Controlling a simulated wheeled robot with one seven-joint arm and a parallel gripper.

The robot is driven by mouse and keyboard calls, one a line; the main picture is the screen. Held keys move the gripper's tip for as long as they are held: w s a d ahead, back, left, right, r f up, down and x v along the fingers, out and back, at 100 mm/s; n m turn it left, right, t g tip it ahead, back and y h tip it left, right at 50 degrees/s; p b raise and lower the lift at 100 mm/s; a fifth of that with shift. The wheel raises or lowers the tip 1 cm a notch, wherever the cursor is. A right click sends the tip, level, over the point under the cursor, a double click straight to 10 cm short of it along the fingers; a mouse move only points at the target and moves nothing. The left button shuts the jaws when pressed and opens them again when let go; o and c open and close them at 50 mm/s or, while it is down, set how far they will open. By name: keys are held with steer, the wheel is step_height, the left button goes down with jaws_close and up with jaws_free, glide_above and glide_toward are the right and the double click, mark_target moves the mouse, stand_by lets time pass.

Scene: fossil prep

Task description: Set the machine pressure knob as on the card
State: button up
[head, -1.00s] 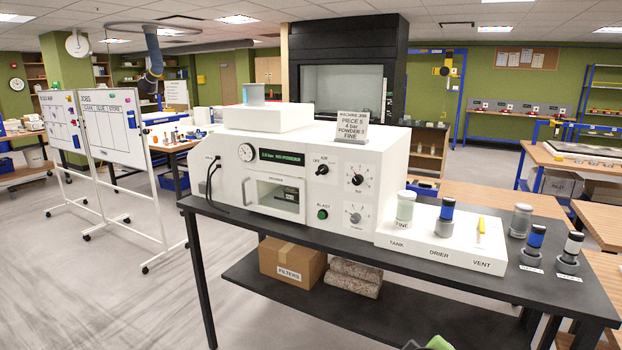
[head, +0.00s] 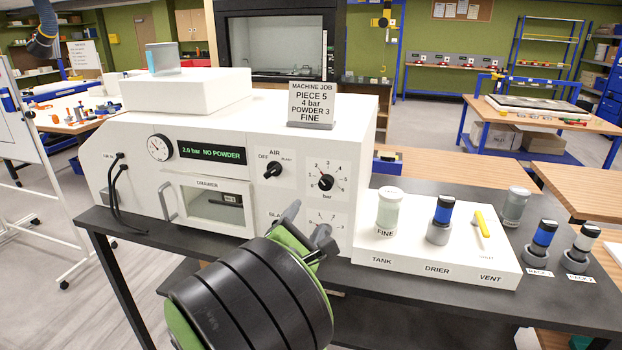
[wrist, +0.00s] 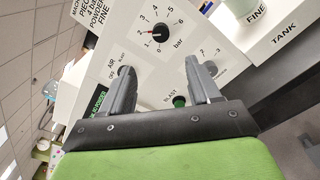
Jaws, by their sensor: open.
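The job card (head: 312,103) stands on the white machine (head: 260,125) and reads piece 5, 4 bar, powder 3, fine. The black pressure knob (head: 326,183) is on the machine's front, above the word "bar"; it also shows in the wrist view (wrist: 160,33), its red mark pointing about at 2. The green display (head: 212,153) reads about 2.0 bar, no powder. My gripper (head: 308,222) is open and empty, in front of the panel and below the pressure knob. In the wrist view its fingers (wrist: 168,72) point towards the panel, apart from the knob.
The air knob (head: 273,170) is left of the pressure knob. The blast button (wrist: 180,101) and a lower dial (head: 323,218) are partly hidden by my gripper.

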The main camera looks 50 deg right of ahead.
mark_target(325, 185)
steer(key=p+x, duration=1)
steer(key=x, duration=0.4)
steer(key=shift+d+r+p, duration=0.15)
steer(key=shift+d+p, duration=0.05)
steer(key=shift+p, duration=0.2)
steer(key=shift+w+d, duration=0.2)
steer(key=shift+d, duration=0.1)
steer(key=c, duration=1)
steer(key=shift+c, duration=0.2)
